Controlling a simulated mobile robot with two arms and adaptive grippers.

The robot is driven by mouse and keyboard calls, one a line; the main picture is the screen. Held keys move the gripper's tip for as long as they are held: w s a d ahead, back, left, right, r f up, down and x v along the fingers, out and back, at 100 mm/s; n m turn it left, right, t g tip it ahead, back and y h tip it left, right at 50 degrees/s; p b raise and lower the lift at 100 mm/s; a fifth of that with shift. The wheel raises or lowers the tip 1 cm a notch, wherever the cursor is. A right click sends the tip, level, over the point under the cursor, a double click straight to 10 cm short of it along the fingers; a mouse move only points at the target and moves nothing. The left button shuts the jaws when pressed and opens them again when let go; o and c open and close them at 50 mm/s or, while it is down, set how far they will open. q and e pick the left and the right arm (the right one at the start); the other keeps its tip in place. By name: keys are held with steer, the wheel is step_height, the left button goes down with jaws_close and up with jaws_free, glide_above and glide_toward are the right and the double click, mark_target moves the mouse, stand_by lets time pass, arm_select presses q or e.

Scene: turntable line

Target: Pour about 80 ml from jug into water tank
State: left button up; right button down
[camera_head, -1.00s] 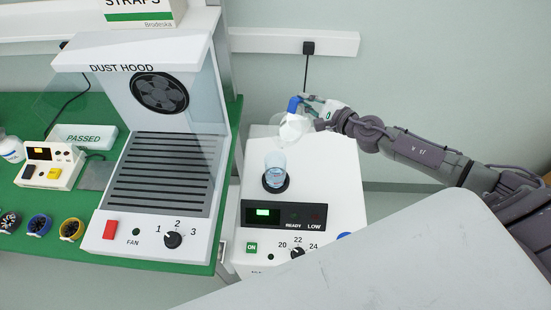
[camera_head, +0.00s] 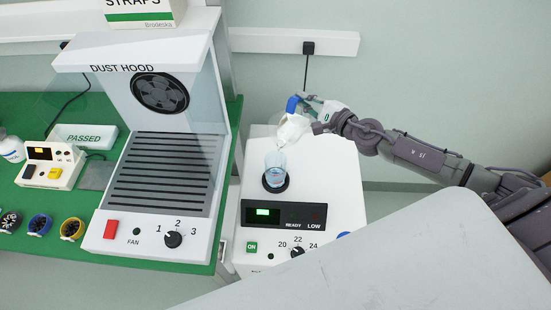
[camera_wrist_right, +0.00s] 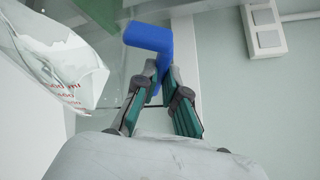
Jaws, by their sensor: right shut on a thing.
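The jug (camera_head: 292,131) is a clear vessel with a blue handle (camera_head: 292,104), held tilted above the white machine. My right gripper (camera_head: 310,101) is shut on the blue handle. The wrist view also shows the gripper (camera_wrist_right: 155,78) closed on the handle (camera_wrist_right: 148,38), with the jug's clear wall (camera_wrist_right: 50,60) and red markings at the left. The water tank (camera_head: 275,167) is a small clear container with bluish liquid, set in a dark ring on the machine's top. The jug's lower edge is just above the tank's mouth. I cannot make out a stream. My left gripper is not in view.
The white machine (camera_head: 340,185) has a lit green display, READY and LOW labels, and a dial. A dust hood (camera_head: 200,100) stands to its left on a green bench. A pale panel (camera_head: 400,260) fills the lower right.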

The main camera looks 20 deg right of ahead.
steer(key=shift+s+a+r+n+t, duration=0.5)
steer(key=shift+s+a+r+n, duration=0.2)
steer(key=shift+a+r+n, duration=0.15)
stand_by(2.3)
steer(key=w+d+f+m, duration=0.1)
steer(key=w+d+f+m+g, duration=0.1)
steer(key=f, duration=0.1)
steer(key=w+d+f+m+g+b, duration=0.1)
steer(key=shift+d+f+m, duration=0.15)
steer(key=shift+m, duration=0.1)
steer(key=shift+d+f, duration=0.1)
steer(key=shift+f, duration=0.05)
steer(key=shift+w+d+f+m+g+y+b, duration=0.15)
steer(key=shift+d+f+m+b, duration=0.1)
steer(key=shift+f, duration=0.1)
steer(key=shift+w+d+f+m+g+y+b, duration=0.1)
steer(key=shift+w+f+m+g+y+b, duration=0.05)
steer(key=shift+f+m+b, duration=0.15)
steer(key=shift+f, duration=0.15)
steer(key=shift+w+d, duration=0.1)
stand_by(0.8)
steer(key=w+d+f+m+g+y+b, duration=0.1)
steer(key=w+d+f+m+b, duration=0.1)
steer(key=f+b, duration=0.3)
steer(key=w+d+f+m+g+y+b, duration=0.2)
steer(key=f+b, duration=0.3)
steer(key=b, duration=0.3)
steer(key=shift+w+d+m, duration=0.4)
steer(key=shift+d+m, duration=0.3)
steer(key=shift+m, duration=0.15)
